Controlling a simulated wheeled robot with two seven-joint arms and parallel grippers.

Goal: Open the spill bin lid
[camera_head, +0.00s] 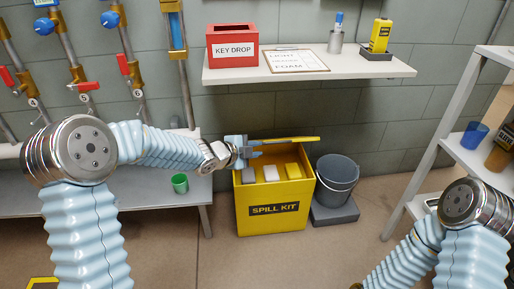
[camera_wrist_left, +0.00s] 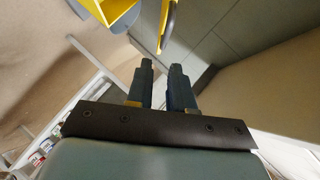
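The yellow spill bin (camera_head: 270,222), labelled SPILL KIT, stands on the floor. Its yellow lid (camera_head: 292,140) is raised, seen almost edge-on along the back of the opening. White and yellow items show inside. My left gripper (camera_head: 257,149) is over the bin's rear left, close to the lid's left end; I cannot tell whether it touches. In the left wrist view its fingers (camera_wrist_left: 162,72) are apart by a narrow gap with nothing seen between them. A dark curved bar beside a yellow edge, likely the lid (camera_wrist_left: 174,8), lies just beyond the tips. My right gripper is out of view.
A grey bucket (camera_head: 337,174) stands right of the bin. A wall shelf (camera_head: 300,75) with a red key drop box (camera_head: 232,46) hangs above. A bench (camera_head: 150,188) with a green cup (camera_head: 180,184) is left, a rack (camera_head: 455,135) right. The floor in front is clear.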

